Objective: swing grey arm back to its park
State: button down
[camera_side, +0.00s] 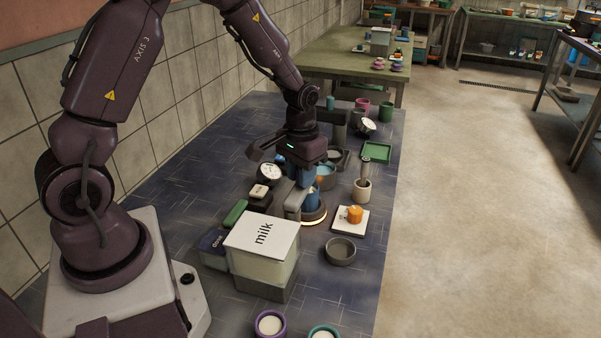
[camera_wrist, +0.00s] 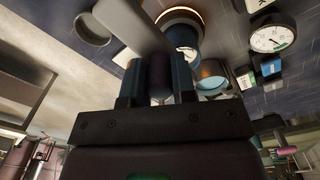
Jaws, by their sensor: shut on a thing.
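The grey arm (camera_wrist: 135,24) is a flat bar that runs from the upper left to my fingers in the wrist view. In the side view the grey arm (camera_side: 287,201) shows beside a round base with a glowing ring (camera_side: 316,214). My gripper (camera_wrist: 158,74) is shut on a dark upright knob (camera_wrist: 159,84) at the bar's end. In the side view my gripper (camera_side: 303,181) points down beside the ring, and its fingertips are partly hidden. A blue vessel (camera_wrist: 184,38) stands by the glowing ring. I cannot make out a marked park.
A box marked milk (camera_side: 262,238) stands close in front. A grey bowl (camera_side: 340,251), an orange cup on a white tile (camera_side: 354,214) and a beige pot (camera_side: 362,190) lie to the right. A dial (camera_side: 270,174) stands left. Bare mat shows farther left.

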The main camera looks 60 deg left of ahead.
jog(key=d+m, duration=0.7)
jog(key=m, duration=1)
jog(key=shift+d+m, duration=0.2)
jog(key=shift+m, duration=0.1)
jog(key=shift+d, duration=0.1)
dwell(0.4)
jog(key=c, duration=0.9)
grip_release()
notch_tip(320, 180, up, 13)
